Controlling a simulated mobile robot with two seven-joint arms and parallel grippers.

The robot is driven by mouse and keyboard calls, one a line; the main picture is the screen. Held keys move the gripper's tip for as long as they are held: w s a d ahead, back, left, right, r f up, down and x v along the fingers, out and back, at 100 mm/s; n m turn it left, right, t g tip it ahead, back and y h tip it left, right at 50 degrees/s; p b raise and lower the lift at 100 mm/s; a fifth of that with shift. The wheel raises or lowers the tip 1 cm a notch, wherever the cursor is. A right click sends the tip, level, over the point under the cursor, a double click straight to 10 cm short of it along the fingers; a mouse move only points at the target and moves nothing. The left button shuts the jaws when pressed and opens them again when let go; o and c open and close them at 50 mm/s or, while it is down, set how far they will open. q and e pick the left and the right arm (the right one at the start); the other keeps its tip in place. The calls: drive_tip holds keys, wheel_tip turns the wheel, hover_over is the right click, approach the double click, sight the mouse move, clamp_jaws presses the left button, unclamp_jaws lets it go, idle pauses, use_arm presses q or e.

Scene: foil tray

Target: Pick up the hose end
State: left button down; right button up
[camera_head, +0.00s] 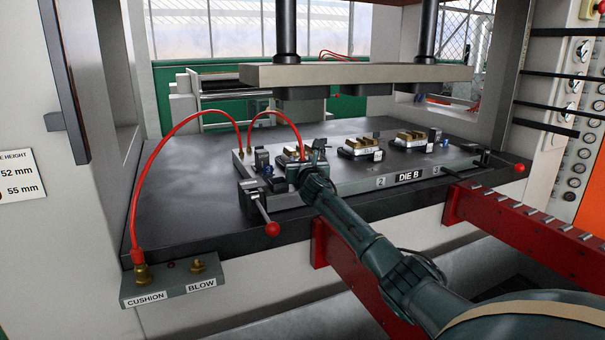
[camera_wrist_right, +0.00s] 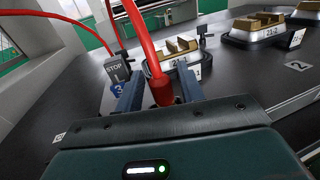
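A red hose (camera_head: 278,114) arches from a fitting at the die's left corner down to my right gripper (camera_head: 309,158). Its loose-looking red end (camera_wrist_right: 162,92) shows in the right wrist view between my two fingers. A narrow gap shows on each side of it, so the gripper looks open around the hose end rather than closed on it. The gripper is over the left part of the die plate (camera_head: 340,186), labelled DIE B. The gripper hides the hose end's lower part in the head view. My left gripper is not in view.
A second red hose (camera_head: 148,165) runs from the CUSHION fitting (camera_head: 142,275) to the die. The BLOW fitting (camera_head: 197,266) is bare. Brass-topped blocks (camera_head: 361,144) stand on the die. The upper press plate (camera_head: 355,74) hangs above. Red rails (camera_head: 520,225) lie in front.

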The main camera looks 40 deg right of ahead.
clamp_jaws()
